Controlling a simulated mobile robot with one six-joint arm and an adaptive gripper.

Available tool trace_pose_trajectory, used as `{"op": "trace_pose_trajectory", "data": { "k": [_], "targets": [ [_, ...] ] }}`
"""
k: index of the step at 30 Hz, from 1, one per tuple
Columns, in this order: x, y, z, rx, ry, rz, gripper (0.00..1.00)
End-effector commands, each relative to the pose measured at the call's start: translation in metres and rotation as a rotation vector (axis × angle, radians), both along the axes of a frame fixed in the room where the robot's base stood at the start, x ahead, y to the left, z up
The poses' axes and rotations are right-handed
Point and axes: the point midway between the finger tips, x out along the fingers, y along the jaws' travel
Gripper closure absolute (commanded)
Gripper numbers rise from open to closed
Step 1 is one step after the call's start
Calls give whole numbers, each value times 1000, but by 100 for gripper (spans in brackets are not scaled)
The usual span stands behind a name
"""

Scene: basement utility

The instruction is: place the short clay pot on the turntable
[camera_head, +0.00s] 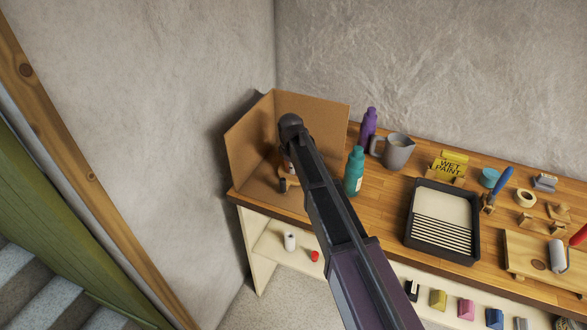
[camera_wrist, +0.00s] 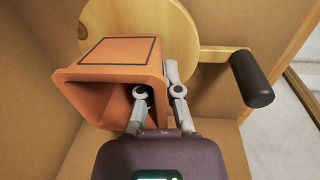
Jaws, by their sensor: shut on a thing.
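The clay pot (camera_wrist: 105,75) is terracotta orange, square and flared, with a dark outlined square on one face. In the wrist view my gripper (camera_wrist: 157,82) is shut on its wall, with one finger on the inner side and one outside. The turntable is a pale wooden disc (camera_wrist: 187,18) with an arm and a dark knob (camera_wrist: 252,78). The pot overlaps the disc in the wrist view; I cannot tell whether they touch. In the head view my arm hides most of the pot and gripper, and part of the turntable (camera_head: 283,185) shows low in the cardboard booth.
Cardboard walls (camera_head: 318,118) stand behind and left of the turntable. A teal bottle (camera_head: 354,172), purple bottle (camera_head: 369,128) and grey jug (camera_head: 398,151) stand close on the right. A paint tray (camera_head: 443,188) lies farther right. The bench's left edge is near the booth.

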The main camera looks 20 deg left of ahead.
Motion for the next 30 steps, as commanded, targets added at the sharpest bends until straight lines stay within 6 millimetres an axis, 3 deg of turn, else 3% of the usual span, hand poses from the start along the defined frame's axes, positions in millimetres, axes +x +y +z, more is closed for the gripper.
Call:
{"op": "trace_pose_trajectory", "data": {
  "k": [1,4,5,20,30],
  "targets": [
    [0,0,-2,0,0,0,91],
    [0,0,-1,0,0,0,61],
    [0,0,-1,0,0,0,57],
    [0,-1,2,0,0,-1,57],
    [-1,-1,21,0,0,-1,57]
  ]
}}
